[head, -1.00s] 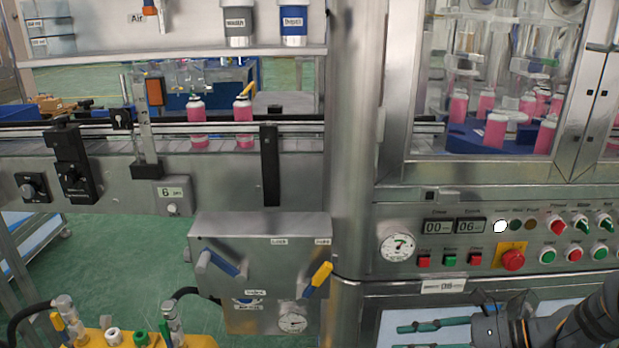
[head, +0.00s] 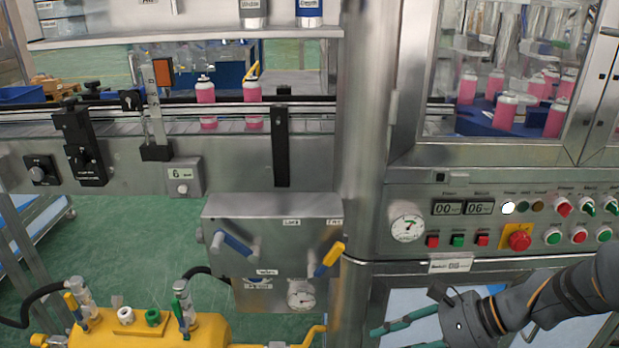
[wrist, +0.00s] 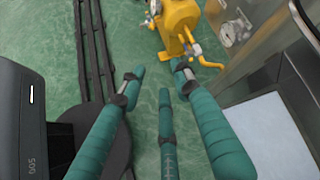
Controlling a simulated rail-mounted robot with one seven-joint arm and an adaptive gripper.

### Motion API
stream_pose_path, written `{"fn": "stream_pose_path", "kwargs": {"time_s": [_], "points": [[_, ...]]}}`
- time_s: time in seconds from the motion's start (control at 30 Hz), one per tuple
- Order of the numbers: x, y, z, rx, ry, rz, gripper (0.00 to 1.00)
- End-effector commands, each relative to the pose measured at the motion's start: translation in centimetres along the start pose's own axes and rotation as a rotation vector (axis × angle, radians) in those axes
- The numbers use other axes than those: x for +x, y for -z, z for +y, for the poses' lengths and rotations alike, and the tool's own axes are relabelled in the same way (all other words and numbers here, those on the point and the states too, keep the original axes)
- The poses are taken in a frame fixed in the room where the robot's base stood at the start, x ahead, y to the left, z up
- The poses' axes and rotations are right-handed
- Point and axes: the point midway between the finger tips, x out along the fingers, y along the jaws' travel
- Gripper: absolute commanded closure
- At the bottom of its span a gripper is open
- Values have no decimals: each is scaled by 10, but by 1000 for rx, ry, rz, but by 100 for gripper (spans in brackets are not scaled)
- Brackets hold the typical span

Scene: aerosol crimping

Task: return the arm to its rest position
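My gripper (head: 399,336) shows at the bottom of the head view, in front of the lower part of the machine. Its teal fingers are spread apart and hold nothing; the lower ones are cut off by the picture edge. In the wrist view the same gripper (wrist: 160,72) points down towards the green floor, with clear space between its fingers. My dark arm with orange bands reaches in from the right edge of the head view.
A yellow tank (head: 130,325) with valves stands at the lower left. It also shows in the wrist view (wrist: 178,25). The steel control panel (head: 370,230) and a conveyor (head: 230,150) with pink cans are behind. Green floor (head: 120,240) lies open between them.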

Motion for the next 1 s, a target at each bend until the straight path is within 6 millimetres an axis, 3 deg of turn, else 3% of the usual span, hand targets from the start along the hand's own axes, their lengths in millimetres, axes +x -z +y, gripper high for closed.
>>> {"fn": "stream_pose_path", "kwargs": {"time_s": [0.47,0.8,0.87,1.0], "points": [[31,-18,59,-114,-197,-57,68],[28,-26,65,-299,-262,-15,68],[37,-20,76,-330,-284,-11,68],[76,5,124,-469,-388,1,68]]}}
